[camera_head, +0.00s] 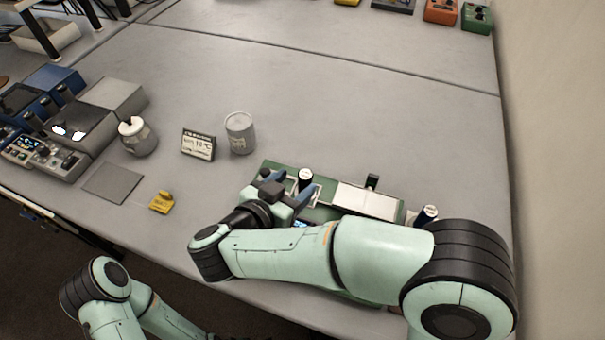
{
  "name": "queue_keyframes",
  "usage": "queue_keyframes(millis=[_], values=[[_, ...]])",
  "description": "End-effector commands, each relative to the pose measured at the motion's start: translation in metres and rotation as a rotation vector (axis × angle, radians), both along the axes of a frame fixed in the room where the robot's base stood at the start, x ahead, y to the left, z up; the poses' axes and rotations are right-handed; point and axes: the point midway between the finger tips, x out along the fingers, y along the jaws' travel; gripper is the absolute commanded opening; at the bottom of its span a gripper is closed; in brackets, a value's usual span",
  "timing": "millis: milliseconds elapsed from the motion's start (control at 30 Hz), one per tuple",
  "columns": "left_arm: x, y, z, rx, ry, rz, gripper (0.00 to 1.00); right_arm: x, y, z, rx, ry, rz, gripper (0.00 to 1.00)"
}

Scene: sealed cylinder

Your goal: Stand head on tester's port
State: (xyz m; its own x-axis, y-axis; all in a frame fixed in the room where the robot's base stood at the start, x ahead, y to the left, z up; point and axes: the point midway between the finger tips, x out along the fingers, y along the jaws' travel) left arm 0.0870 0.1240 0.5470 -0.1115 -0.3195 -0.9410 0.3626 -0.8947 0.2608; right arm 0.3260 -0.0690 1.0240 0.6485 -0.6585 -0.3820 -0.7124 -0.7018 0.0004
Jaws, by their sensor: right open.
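The green tester (268,165) lies on the bench at the right, partly hidden by my right arm. A dark upright cylinder with a pale top (305,176), perhaps the head, stands at the tester's far left part. A similar dark cylinder (429,213) stands at its right end, partly behind my arm. My right gripper (289,184) is open over the tester's left part, with its fingers close to the first cylinder. I cannot tell if they touch it. The port cannot be made out. My left arm is at the lower left, with its gripper out of view.
A grey can (240,135), a small display card (198,144) and a pale-topped jar (138,138) stand left of the tester. A grey mat (113,183) and a yellow piece (162,202) lie nearer. Blue-grey equipment (85,118) fills the left.

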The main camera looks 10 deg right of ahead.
Motion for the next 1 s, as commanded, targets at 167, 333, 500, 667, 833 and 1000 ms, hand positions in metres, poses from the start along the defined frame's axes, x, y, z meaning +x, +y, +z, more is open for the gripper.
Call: queue_keyframes(millis=[167,333,500,667,833,1000], values=[[0.001,0.000,0.005,0.000,-0.001,0.000,0.43,-0.024,0.027,0.015,0.000,0.000,0.004,0.61],[0.002,0.000,0.006,0.000,-0.002,0.000,0.43,-0.039,0.040,0.024,0.000,0.000,0.001,0.61],[0.002,0.000,0.007,0.000,-0.002,0.000,0.43,-0.044,0.045,0.027,-0.001,-0.001,0.000,0.61],[0.002,0.000,0.007,0.000,-0.002,0.000,0.43,-0.045,0.046,0.026,-0.001,0.000,-0.001,0.61],[0.002,0.000,0.006,0.000,-0.002,0.000,0.43,-0.044,0.045,0.026,-0.001,0.000,-0.001,0.61],[0.002,0.000,0.007,0.000,-0.002,0.000,0.43,-0.044,0.045,0.026,-0.001,0.000,-0.001,0.61]])
